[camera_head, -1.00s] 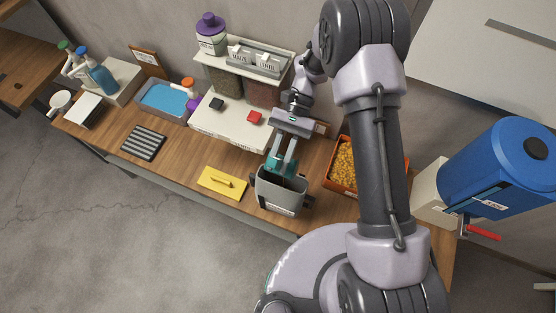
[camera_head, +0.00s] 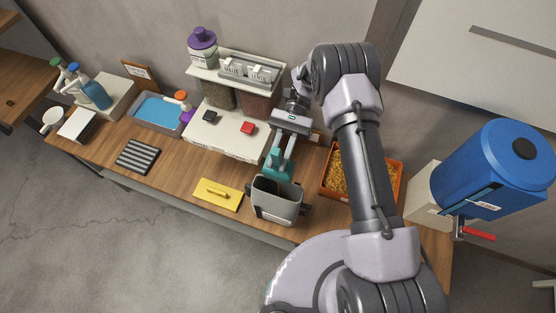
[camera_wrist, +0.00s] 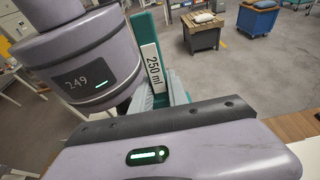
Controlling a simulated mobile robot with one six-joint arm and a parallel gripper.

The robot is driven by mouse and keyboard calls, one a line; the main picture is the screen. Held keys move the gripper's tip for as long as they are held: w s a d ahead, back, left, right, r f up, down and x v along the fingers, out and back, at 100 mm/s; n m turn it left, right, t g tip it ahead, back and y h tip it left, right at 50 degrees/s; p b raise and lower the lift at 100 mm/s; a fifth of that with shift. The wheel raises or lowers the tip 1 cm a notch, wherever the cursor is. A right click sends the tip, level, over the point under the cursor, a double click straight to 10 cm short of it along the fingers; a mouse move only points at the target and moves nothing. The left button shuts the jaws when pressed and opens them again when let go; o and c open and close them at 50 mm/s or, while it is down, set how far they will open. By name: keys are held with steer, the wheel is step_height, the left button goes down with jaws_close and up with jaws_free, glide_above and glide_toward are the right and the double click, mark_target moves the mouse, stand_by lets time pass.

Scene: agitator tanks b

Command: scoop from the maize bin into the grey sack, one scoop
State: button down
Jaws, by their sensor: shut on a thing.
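The grey sack (camera_head: 276,211) stands upright and open near the front edge of the bench, with a dark inside. My gripper (camera_head: 281,150) is shut on a teal scoop (camera_head: 279,168), which hangs down just behind and above the sack's back rim. Whether the scoop touches the sack or holds anything, I cannot tell. In the wrist view the scoop (camera_wrist: 146,35) bears a "250 ml" label. The maize bin, an orange crate (camera_head: 398,182) of yellow kernels, stands to the right of the sack, partly hidden by my arm.
A yellow float (camera_head: 218,194) lies left of the sack. Behind are a white stand (camera_head: 222,131) with red and black pieces and labelled dispensers (camera_head: 247,70). A blue drum (camera_head: 495,170) with a red lever stands at right. Bare bench shows left of the sack.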

stand_by(0.3)
steer(key=shift+s+a+f+t, duration=0.2)
steer(key=shift+s+t, duration=0.3)
steer(key=shift+s, duration=0.1)
steer(key=s+a+f+t+h+b, duration=0.3)
steer(key=s+f+t+b, duration=0.8)
steer(key=b, duration=0.7)
steer(key=s+t+h, duration=0.1)
steer(key=s+t, duration=0.1)
steer(key=t, duration=0.1)
steer(key=shift+s+a+f, duration=0.2)
steer(key=shift+a, duration=0.2)
steer(key=shift+r, duration=0.15)
step_height(320, 180, up, 6)
steer(key=p, duration=0.4)
